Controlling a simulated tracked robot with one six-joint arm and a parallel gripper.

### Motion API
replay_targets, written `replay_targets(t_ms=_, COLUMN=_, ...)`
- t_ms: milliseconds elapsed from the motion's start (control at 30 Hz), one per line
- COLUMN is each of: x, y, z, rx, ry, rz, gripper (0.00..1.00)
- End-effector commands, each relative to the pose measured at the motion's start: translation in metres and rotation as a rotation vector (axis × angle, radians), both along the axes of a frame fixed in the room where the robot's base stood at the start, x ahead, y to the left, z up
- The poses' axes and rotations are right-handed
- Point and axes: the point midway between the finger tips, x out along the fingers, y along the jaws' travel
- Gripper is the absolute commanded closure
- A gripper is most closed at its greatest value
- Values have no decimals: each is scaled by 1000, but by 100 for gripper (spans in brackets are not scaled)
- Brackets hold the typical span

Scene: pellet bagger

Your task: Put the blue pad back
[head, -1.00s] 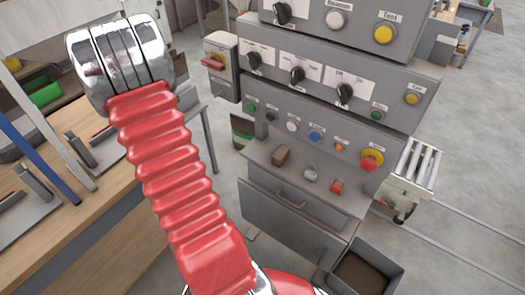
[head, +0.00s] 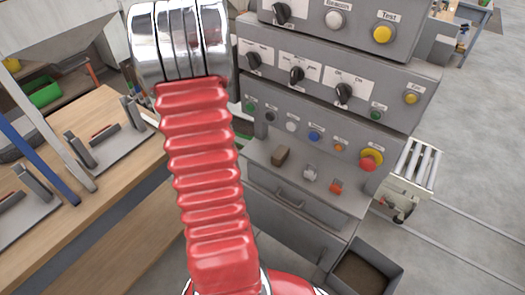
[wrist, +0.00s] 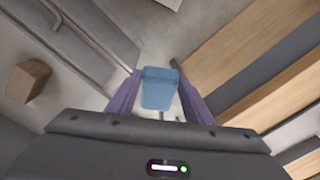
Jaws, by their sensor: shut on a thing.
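The blue pad (wrist: 159,90) is a small, soft-looking block in the middle of the wrist view. My gripper (wrist: 158,76) is shut on it, with one purple finger on each side. The pad is held in the air, with floor and furniture blurred behind it. In the head view neither the pad nor my gripper shows; my red arm with its chrome end is in front of the left side of the control cabinet (head: 310,165).
The brown block also shows in the wrist view (wrist: 27,80). A wooden workbench (head: 95,180) stands left. A dark-filled bin (head: 362,272) stands below the cabinet.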

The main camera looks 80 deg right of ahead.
Motion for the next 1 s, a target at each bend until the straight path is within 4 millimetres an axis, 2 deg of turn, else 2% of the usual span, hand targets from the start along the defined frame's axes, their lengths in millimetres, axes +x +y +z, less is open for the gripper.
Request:
replay_targets(t_ms=400, x=-1, y=6, z=-7, rx=-98, ry=7, rz=-386, gripper=79)
replay_targets(t_ms=1000, x=5, y=15, z=-13, rx=-216, ry=58, rz=-757, gripper=79)
